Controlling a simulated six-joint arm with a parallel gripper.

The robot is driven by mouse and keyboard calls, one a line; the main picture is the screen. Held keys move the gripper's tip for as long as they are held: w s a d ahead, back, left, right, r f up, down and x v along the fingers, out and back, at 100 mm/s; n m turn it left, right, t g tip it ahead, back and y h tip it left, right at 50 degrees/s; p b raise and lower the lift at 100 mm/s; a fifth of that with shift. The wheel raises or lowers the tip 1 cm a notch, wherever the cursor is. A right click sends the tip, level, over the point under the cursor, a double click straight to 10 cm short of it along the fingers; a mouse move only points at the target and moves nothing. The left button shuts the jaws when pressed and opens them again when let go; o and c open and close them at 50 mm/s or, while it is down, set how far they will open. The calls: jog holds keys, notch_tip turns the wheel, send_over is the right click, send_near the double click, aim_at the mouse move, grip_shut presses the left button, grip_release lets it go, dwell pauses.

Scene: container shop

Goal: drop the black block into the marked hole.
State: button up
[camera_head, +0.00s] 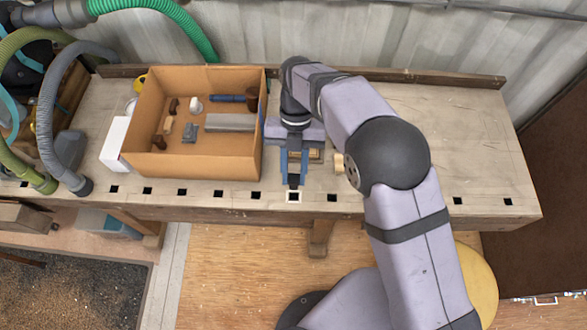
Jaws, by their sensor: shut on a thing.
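My gripper (293,179) points down over the front strip of the workbench, right of the cardboard box. Its blue fingers are shut on the small black block (294,180), which shows dark between the fingertips. The marked hole (294,197) is a dark square with a white outline in the bench's front row of holes. The block appears just behind the hole or above it; its exact height and whether it touches the bench cannot be told.
An open cardboard box (190,163) with several small items stands left of my gripper. Wooden pieces (315,156) lie close behind and right of the fingers. More unmarked square holes run along the front edge. The bench's right side (470,140) is clear.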

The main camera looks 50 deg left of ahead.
aim_at(294, 183)
jog(key=shift+f, duration=0.15)
jog(key=shift+f+b, duration=2.05)
jog(key=shift+f, duration=0.75)
jog(key=shift+f+b, duration=0.95)
jog(key=shift+f, duration=0.9)
dwell(1.3)
jog(key=o, duration=1.1)
jog(key=shift+r, duration=0.2)
jog(key=shift+r+p, duration=2.45)
jog(key=shift+r, duration=0.9)
